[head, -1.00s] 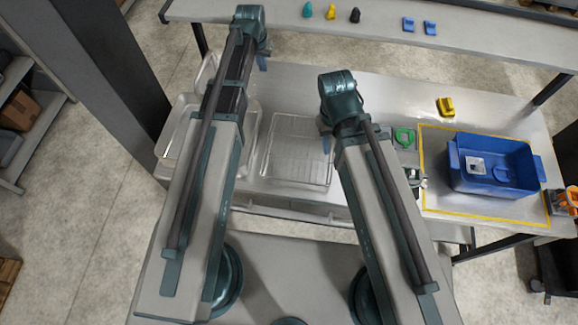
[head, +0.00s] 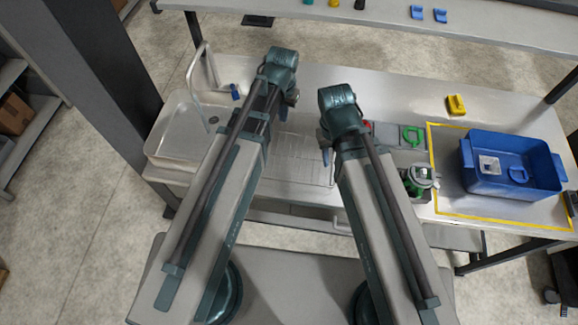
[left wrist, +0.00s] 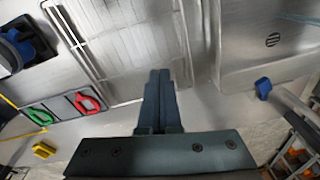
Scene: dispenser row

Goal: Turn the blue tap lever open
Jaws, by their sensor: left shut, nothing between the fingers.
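The small blue tap lever (head: 235,91) stands beside the base of the curved metal tap (head: 197,68), at the back of the sink. The lever also shows at the right in the left wrist view (left wrist: 263,88). My left gripper (head: 284,112) is to the right of the lever and apart from it. In the left wrist view its dark fingers (left wrist: 160,82) are together and empty, between the drainboard and the sink. My right gripper (head: 325,156) hangs over the right side of the drainboard; its fingers are mostly hidden by the arm.
The sink basin (head: 165,143) is at the left, partly behind my left arm. The ribbed drainboard (head: 305,172) lies between my arms. A blue bin (head: 540,182) sits at the right in a yellow outline. A green ring-shaped handle (head: 412,137) and a yellow piece (head: 456,105) are nearby.

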